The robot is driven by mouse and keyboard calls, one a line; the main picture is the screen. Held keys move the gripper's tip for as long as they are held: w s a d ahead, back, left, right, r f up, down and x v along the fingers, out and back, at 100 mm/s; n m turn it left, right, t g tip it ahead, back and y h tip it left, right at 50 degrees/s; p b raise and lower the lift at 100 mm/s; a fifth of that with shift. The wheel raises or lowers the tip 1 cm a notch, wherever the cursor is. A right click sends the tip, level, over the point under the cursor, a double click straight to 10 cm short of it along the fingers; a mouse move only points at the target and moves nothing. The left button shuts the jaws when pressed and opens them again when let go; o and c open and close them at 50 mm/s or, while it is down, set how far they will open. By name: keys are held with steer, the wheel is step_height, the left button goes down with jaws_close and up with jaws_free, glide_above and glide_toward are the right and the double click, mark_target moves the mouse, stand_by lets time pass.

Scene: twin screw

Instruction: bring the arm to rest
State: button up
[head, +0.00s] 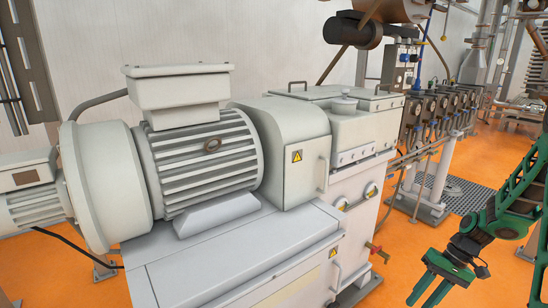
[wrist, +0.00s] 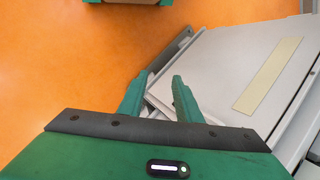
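My gripper (head: 422,299) is at the lower right of the head view, on my green arm (head: 508,212), with its fingers slanting down and left over the orange floor. In the wrist view my gripper (wrist: 158,80) shows two green fingers with a gap between them. Nothing is held in the gap. The grey edge of the machine base shows behind the fingers, and I cannot tell how far off it is.
A large grey machine with a ribbed motor (head: 205,160) fills the left and middle of the head view. Its grey base (wrist: 225,65) also shows in the wrist view. A row of valves and pipes (head: 432,108) stands behind at right. Orange floor (head: 400,245) lies open between machine and arm.

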steer(key=s+r+m+h, duration=0.1)
steer(key=s+r+h, duration=0.1)
steer(key=s+r, duration=0.4)
steer(key=s+r+m+h, duration=0.15)
steer(key=s+r, duration=0.25)
steer(key=r, duration=0.4)
steer(key=s+r+m+h, duration=0.1)
steer(key=s+r, duration=0.2)
steer(key=s, duration=0.4)
steer(key=s+a+r+t, duration=0.1)
steer(key=s+r, duration=0.3)
steer(key=s, duration=0.3)
steer(key=shift+m+t+h, duration=0.3)
steer(key=shift+m+h, duration=0.05)
steer(key=shift+s+r, duration=0.1)
